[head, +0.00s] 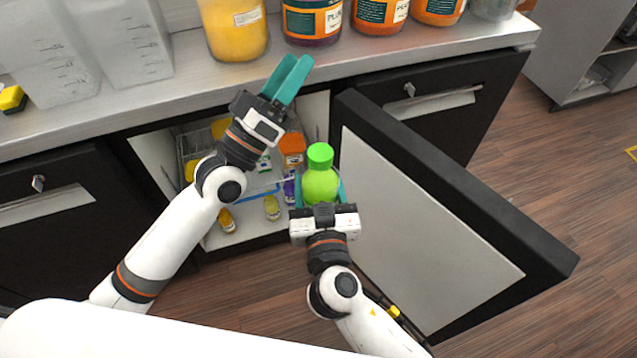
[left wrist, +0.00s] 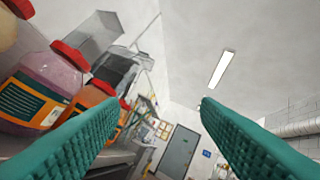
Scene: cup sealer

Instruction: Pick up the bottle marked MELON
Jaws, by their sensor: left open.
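A green bottle (head: 320,185) with a green cap stands upright between the teal fingers of my right gripper (head: 320,186), in front of the open cabinet in the head view. The fingers press on both its sides; no marking can be read on it. My left gripper (head: 291,78) is up at the counter's front edge, its fingers pointing up and right. In the left wrist view its two fingers (left wrist: 162,103) are apart with nothing between them.
The open cabinet door (head: 430,230) stands to the right of the bottle. Small bottles, such as an orange one (head: 292,147), remain inside the cabinet. Large jars, including a yellow one (head: 235,30) and one marked PLUM (head: 312,20), line the counter (head: 190,88).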

